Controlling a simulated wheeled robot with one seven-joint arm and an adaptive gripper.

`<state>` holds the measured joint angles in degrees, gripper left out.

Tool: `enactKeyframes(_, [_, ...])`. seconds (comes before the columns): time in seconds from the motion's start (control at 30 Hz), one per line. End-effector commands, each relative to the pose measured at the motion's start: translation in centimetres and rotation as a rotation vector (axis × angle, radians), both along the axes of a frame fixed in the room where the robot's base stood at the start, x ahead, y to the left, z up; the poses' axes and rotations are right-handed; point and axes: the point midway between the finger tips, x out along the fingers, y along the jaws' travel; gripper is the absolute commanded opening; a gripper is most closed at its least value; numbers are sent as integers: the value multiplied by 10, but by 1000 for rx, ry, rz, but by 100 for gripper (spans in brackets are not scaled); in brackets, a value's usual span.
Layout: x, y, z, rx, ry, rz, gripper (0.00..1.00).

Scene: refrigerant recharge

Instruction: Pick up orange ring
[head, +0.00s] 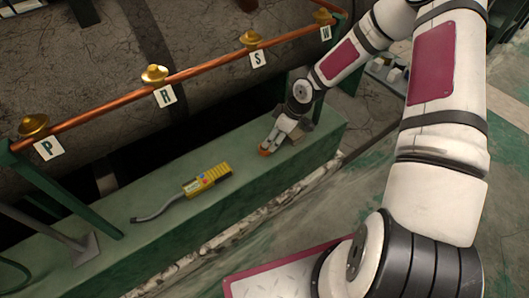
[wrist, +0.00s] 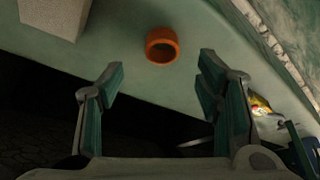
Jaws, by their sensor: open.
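The orange ring (wrist: 162,46) stands on the green bench top, ahead of my fingertips and roughly midway between them in the wrist view. In the head view only a small part of the ring (head: 264,152) shows beside my gripper (head: 275,143), which hides the rest. My gripper (wrist: 158,80) is open and empty in the wrist view, with one finger on each side. The ring appears apart from both fingers.
A yellow device (head: 207,180) with a grey hose lies on the green bench (head: 140,243). A pale block (wrist: 56,18) stands near the ring. A copper pipe (head: 205,68) with brass valves and letter tags runs behind the bench, above a dark gap.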

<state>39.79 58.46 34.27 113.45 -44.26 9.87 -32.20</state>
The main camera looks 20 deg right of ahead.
Motion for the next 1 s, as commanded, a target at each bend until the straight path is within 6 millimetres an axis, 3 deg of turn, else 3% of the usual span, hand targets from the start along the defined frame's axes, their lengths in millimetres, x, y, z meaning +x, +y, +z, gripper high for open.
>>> enactKeyframes(0.1, [3,5,-13,-1,1,2,59])
enactKeyframes(0.37, [5,9,-24,0,-1,2,59])
enactKeyframes(0.7, [13,24,-62,-1,2,0,59])
enactKeyframes(0.93, [14,24,-62,-1,1,0,59])
enactKeyframes(0.97, [14,24,-62,-1,1,0,57])
enactKeyframes(1.0, [14,24,-62,-1,1,0,48])
